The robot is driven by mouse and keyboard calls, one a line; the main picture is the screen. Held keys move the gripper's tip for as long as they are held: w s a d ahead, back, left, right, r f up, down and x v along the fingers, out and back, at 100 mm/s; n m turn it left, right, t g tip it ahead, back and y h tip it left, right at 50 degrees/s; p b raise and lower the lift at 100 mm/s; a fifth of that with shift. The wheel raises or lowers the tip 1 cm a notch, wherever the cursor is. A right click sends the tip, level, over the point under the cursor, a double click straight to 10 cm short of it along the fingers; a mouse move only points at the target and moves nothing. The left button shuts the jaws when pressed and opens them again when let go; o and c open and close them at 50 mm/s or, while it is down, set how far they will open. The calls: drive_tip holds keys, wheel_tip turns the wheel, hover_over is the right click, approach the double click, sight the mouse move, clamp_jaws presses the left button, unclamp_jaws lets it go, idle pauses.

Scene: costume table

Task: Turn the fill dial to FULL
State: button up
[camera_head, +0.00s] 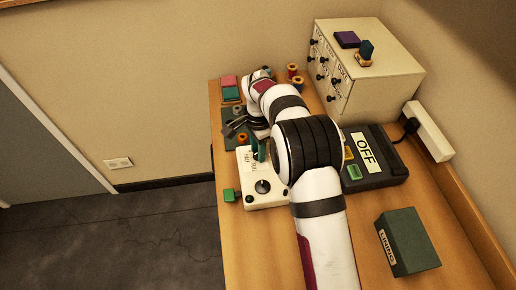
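A white control panel (279,202) lies on the table, left of my arm. A round black dial (262,186) sits on its front part; I cannot read where it points. Small dark lettering is on the panel behind the dial, too small to read surely, and a dark green upright piece (261,151) stands at its back. My arm hides the panel's right side. My gripper (234,127) is behind the panel, near the table's left edge, apart from the dial. Its fingers are small and dark, and their gap is unclear.
A black box with an OFF label (366,153) and a green block (354,172) are right of my arm. A dark green LINING box (409,243) stands front right. A drawer cabinet (385,65) stands behind. Another green block (230,195) sits at the table's left edge.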

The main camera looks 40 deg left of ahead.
clamp_jaws()
drive_tip(key=shift+n, duration=3)
drive_tip(key=o, duration=0.8)
unclamp_jaws()
drive_tip(key=shift+c, duration=0.2)
drive_tip(key=shift+r, duration=0.1)
